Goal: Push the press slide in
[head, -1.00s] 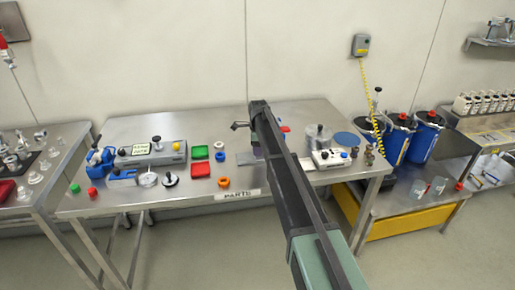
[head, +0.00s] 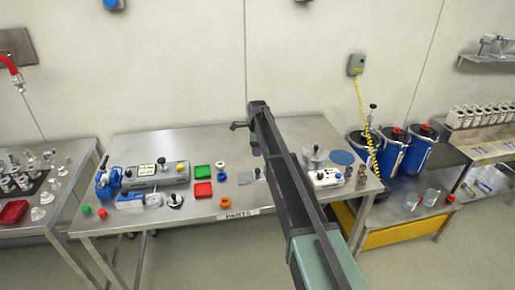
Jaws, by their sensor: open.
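A grey bench unit (head: 157,176) with a pale label, a black knob and a yellow button stands at the left of the steel table. A blue clamp-like part (head: 106,181) is at its left end, and a smaller blue-and-grey block (head: 130,201) sits in front. I cannot tell for sure which part is the press slide. My gripper (head: 239,126) shows small and dark at the far end of my arm, over the back middle of the table. It is open, appears empty, and is well to the right of the grey unit. My arm hides part of the table.
Green (head: 202,172) and red (head: 203,190) trays lie mid-table near an orange ring (head: 225,203). A white button box (head: 325,179) stands at the right. Blue drums (head: 391,152) stand beyond. The table's back left is clear.

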